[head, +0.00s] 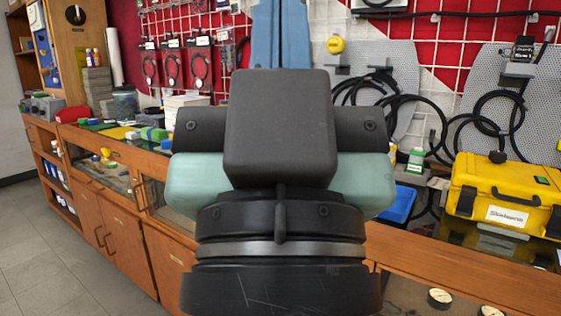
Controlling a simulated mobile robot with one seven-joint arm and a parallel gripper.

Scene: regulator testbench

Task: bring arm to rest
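My gripper (279,150) fills the middle of the head view, seen from behind. It shows pale green sides, a dark block on top and a black wrist with a silver ring below. Its fingers are hidden behind this body, so I cannot tell whether they are open or shut, or whether anything is held. It stands in front of the workbench, and I cannot tell the distance between them.
A wooden bench (137,168) with cabinets runs from the left to the lower right. A yellow case (520,192) and a blue tray (399,205) are at right. Black cables (397,112) hang behind. Open grey floor (40,255) lies at lower left.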

